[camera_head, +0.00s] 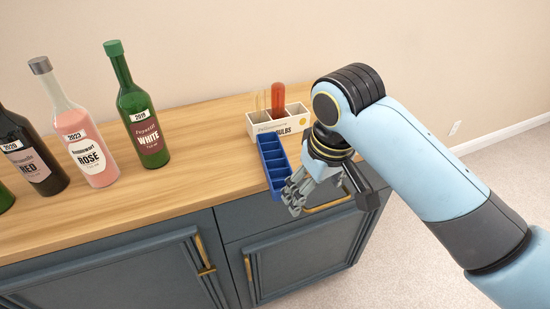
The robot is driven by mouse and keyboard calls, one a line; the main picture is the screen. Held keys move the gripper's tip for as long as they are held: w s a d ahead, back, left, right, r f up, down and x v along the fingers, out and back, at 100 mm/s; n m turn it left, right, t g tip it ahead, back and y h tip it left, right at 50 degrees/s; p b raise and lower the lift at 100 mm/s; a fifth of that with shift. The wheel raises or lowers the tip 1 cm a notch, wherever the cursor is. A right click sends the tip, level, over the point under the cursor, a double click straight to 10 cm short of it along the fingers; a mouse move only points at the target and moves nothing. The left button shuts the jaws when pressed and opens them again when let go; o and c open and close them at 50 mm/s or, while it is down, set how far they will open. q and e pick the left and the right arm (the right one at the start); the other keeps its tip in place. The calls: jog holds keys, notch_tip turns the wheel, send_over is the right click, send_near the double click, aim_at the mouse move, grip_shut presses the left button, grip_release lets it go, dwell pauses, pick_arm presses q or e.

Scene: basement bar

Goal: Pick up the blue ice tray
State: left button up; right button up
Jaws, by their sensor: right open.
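The blue ice tray (270,152) lies on the wooden counter near its front right part, with its row of compartments running from back to front. My right gripper (290,196) is open at the tray's front right end, with its fingers close beside it. The fingers overlap the tray's near end in the picture, and I cannot tell whether they touch it. The near right edge of the tray is partly hidden by the gripper. My left gripper is not in view.
A box labelled bulbs (297,114) stands right behind the tray, with a red bulb-like item (278,97) in it. Green (140,115), pink (88,140) and dark (30,155) bottles stand at the left. The counter (205,150) between bottles and tray is clear.

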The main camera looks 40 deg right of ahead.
jog(key=shift+m+g, duration=0.4)
jog(key=shift+m, duration=0.3)
jog(key=w, duration=0.5)
jog(key=w+d+r, duration=0.1)
jog(key=w, duration=0.1)
jog(key=shift+w, duration=0.3)
notch_tip(320, 180, up, 4)
jog(key=m+g, duration=0.1)
jog(key=m, duration=0.1)
send_over(275, 158)
jog(key=shift+f+y, duration=0.2)
jog(key=shift+y, duration=0.2)
jog(key=shift+w+f, duration=0.2)
notch_tip(275, 158, down, 5)
jog(key=shift+r, duration=0.2)
jog(key=f, duration=0.4)
jog(key=shift+s+f+p, duration=0.15)
jog(key=shift+s+p, duration=0.1)
jog(key=shift+p, duration=0.15)
jog(key=shift+f, duration=0.5)
jog(key=c, duration=1.4)
jog(key=shift+r, duration=0.1)
